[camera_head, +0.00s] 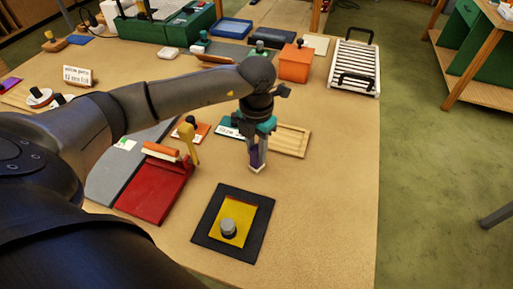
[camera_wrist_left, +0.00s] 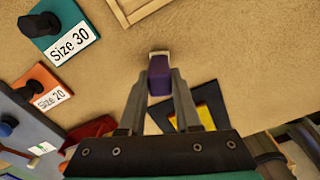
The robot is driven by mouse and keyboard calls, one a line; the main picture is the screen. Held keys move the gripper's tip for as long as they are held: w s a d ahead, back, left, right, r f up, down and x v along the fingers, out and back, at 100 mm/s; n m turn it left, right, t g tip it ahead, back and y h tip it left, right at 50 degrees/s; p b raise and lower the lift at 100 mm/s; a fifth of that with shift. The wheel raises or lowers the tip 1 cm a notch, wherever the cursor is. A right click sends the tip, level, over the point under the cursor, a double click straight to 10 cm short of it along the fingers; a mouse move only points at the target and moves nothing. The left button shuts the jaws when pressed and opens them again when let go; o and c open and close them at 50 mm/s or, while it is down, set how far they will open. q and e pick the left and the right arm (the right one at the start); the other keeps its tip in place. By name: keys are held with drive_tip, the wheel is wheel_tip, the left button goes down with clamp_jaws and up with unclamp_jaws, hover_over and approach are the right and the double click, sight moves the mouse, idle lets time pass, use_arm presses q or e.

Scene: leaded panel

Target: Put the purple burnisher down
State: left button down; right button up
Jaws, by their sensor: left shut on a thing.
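The purple burnisher (camera_head: 256,157) points down from my left gripper (camera_head: 256,140) in the head view, with a pale tip at its lower end. My left gripper is shut on it above the bare tabletop. In the left wrist view the burnisher (camera_wrist_left: 159,78) sits between the two fingers of my left gripper (camera_wrist_left: 160,95), its pale end away from the palm. I cannot tell whether the tip touches the table. My right gripper is not in view.
A black-framed yellow panel with a grey knob (camera_head: 228,229) lies nearer me. A wooden tray (camera_head: 291,140) is just behind right, and a red stand (camera_head: 155,190) is left. An orange box (camera_head: 295,64) and a white rack (camera_head: 354,68) stand farther back. The table's right side is clear.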

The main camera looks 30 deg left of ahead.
use_arm(q)
drive_tip(key=shift+f, duration=0.1)
drive_tip(key=c, duration=0.6)
unclamp_jaws()
wheel_tip(320, 180, up, 12)
drive_tip(key=shift+p, duration=0.35)
